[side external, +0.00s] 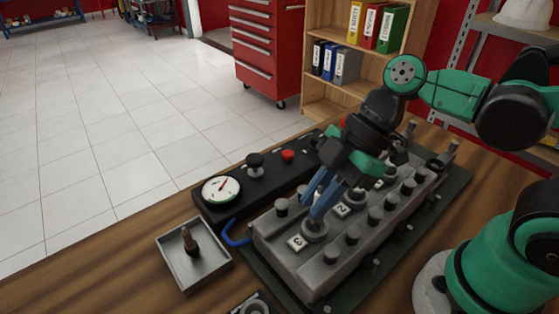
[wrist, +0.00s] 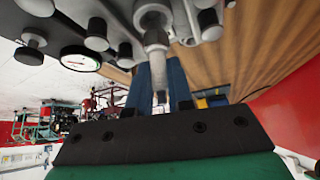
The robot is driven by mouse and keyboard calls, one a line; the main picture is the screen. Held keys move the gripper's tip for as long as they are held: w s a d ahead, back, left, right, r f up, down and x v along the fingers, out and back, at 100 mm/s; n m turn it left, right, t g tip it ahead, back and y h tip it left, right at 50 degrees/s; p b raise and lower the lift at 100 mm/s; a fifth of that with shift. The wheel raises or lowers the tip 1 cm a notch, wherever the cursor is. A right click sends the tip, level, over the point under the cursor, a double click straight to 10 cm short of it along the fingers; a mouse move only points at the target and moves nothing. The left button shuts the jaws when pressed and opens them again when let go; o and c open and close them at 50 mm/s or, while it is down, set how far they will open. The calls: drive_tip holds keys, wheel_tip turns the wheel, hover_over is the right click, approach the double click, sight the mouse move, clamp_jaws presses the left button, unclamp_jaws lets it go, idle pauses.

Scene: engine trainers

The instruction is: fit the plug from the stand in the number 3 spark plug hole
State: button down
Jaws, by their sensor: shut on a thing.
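The grey engine block (side external: 335,262) lies on the bench with number tags on top. The number 3 tag (side external: 297,243) is at its near left end, beside the number 3 hole's round collar (side external: 314,232). My gripper (side external: 318,208) points down at this collar, its blue fingers close above it. In the wrist view my gripper (wrist: 158,80) is shut on a pale, slim plug (wrist: 156,58) between the fingers. The plug's far end meets the round collar (wrist: 152,16), in line with it. How deep it sits is hidden. I cannot make out the stand for certain.
A metal tray (side external: 212,274) with a dark, brownish plug-like piece (side external: 189,240) stands left of the block. A black panel (side external: 222,209) with a gauge runs behind it. Several black-topped posts (side external: 352,234) rise close around the fingers. A blue hook-shaped piece (side external: 236,238) lies beside the block.

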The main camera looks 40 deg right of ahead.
drive_tip(key=shift+f, duration=0.25)
drive_tip(key=shift+f, duration=0.25)
drive_tip(key=shift+f, duration=0.3)
idle(1.3)
drive_tip(key=shift+c, duration=1.5)
unclamp_jaws()
drive_tip(key=shift+r, duration=0.1)
drive_tip(key=shift+r, duration=3.4)
